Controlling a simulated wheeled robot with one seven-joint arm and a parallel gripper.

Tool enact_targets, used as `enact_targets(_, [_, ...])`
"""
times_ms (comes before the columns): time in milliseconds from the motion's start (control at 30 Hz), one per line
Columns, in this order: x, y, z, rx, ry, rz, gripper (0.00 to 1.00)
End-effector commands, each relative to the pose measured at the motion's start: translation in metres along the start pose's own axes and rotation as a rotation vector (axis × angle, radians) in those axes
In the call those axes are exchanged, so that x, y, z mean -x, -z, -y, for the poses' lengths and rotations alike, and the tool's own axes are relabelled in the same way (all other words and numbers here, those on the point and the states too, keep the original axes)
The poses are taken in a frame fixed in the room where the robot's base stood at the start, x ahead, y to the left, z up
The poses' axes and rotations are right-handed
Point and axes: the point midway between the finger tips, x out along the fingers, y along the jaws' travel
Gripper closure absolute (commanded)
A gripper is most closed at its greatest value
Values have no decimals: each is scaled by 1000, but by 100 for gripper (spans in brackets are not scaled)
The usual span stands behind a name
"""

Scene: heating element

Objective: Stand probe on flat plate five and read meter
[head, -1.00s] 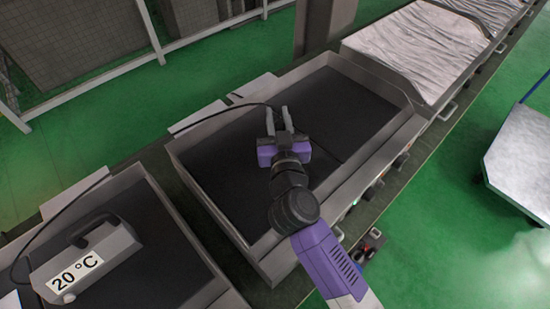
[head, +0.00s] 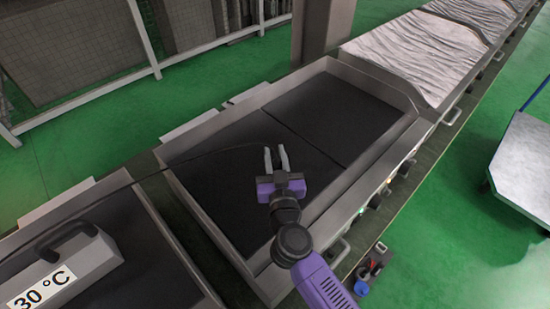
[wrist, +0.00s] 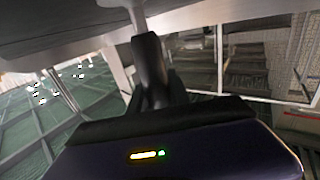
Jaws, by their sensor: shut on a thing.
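My gripper (head: 276,160) is over the near dark flat plate (head: 215,200) of the middle tray in the head view. Its two grey fingers are close together, shut on the probe. A thin black cable runs from the meter to the fingers. In the wrist view the probe's dark handle (wrist: 150,65) stands between the fingers, with a pale grey shaft beyond it toward the plate. Whether its tip touches the plate cannot be told. The meter (head: 85,262), a grey box with a dark handle, sits in the left tray and reads 30 °C.
The tray's raised metal rim (head: 225,245) surrounds the plates. A second dark plate (head: 335,110) lies behind, to the right. Wavy silvery covers (head: 415,55) continue at the upper right. A cart (head: 525,165) stands on the open green floor at right.

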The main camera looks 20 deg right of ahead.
Motion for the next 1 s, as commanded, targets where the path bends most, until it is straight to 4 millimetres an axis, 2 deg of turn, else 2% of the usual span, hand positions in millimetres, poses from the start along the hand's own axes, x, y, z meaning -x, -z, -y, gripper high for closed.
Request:
enact_targets(300, [0, -1, 0, 2, 0, -1, 100])
enact_targets(333, [0, -1, 0, 2, 0, 0, 70])
enact_targets(400, [0, -1, 0, 1, 0, 0, 57])
enact_targets(433, [0, -1, 0, 1, 0, 0, 55])
enact_targets(800, [0, 3, 0, -1, 0, -1, 55])
enact_targets(1000, [29, 2, 1, 1, 3, 3, 55])
